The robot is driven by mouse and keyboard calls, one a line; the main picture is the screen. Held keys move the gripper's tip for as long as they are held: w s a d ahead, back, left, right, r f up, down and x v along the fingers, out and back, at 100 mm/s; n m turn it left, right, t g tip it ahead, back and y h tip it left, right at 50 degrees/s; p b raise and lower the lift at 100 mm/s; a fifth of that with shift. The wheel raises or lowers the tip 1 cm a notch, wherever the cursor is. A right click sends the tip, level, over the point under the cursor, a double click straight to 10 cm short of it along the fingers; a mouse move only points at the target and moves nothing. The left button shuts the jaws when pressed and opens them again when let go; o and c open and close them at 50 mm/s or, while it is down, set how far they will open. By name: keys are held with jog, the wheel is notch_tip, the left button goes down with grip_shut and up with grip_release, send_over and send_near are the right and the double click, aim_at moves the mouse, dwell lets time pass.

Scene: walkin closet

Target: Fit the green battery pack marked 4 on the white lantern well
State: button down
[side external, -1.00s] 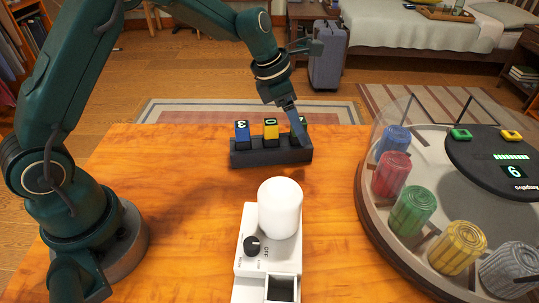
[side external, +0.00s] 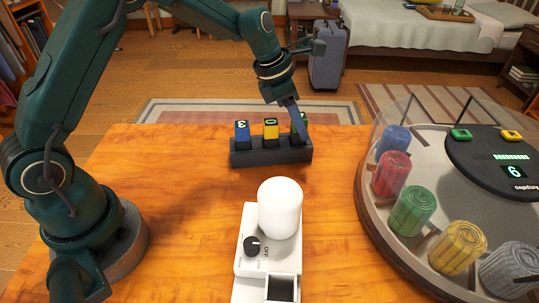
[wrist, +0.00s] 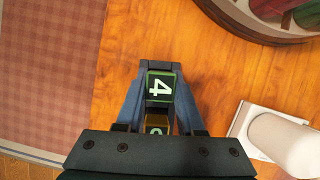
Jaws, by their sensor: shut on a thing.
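The green battery pack marked 4 (wrist: 160,87) stands upright at the right end of a dark rack (side external: 255,158). My gripper (wrist: 160,80) points down, its blue fingers shut on the pack's two sides. In the side view the gripper (side external: 299,128) hides most of the pack, with a sliver of green showing. The white lantern (side external: 280,207) stands at the table's front, with a globe, a dark knob marked OFF and an open, dark rectangular well (side external: 281,289) nearest the camera. The well looks empty. The lantern's globe (wrist: 285,143) shows at the wrist view's lower right.
A blue pack marked 3 (side external: 242,133) and a yellow pack marked 0 (side external: 270,130) stand in the same rack. A round clear-walled machine (side external: 372,225) with several coloured ribbed cylinders fills the table's right side. Bare wood lies between rack and lantern.

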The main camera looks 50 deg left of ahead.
notch_tip(320, 180, up, 14)
jog(key=s+d+m+g, duration=0.4)
jog(key=s+d+m, duration=0.6)
jog(key=s, duration=0.3)
jog(key=s+d+m+g, duration=0.3)
jog(key=s+d+m, duration=0.65)
jog(key=s, duration=0.25)
notch_tip(320, 180, down, 9)
jog(key=shift+m, duration=0.45)
jog(key=shift+a+f, duration=0.1)
jog(key=shift+a, duration=0.05)
dwell(0.8)
jog(key=shift+s+f, duration=0.1)
jog(key=shift+f, duration=0.65)
jog(key=shift+f, duration=0.25)
jog(key=shift+f, duration=0.7)
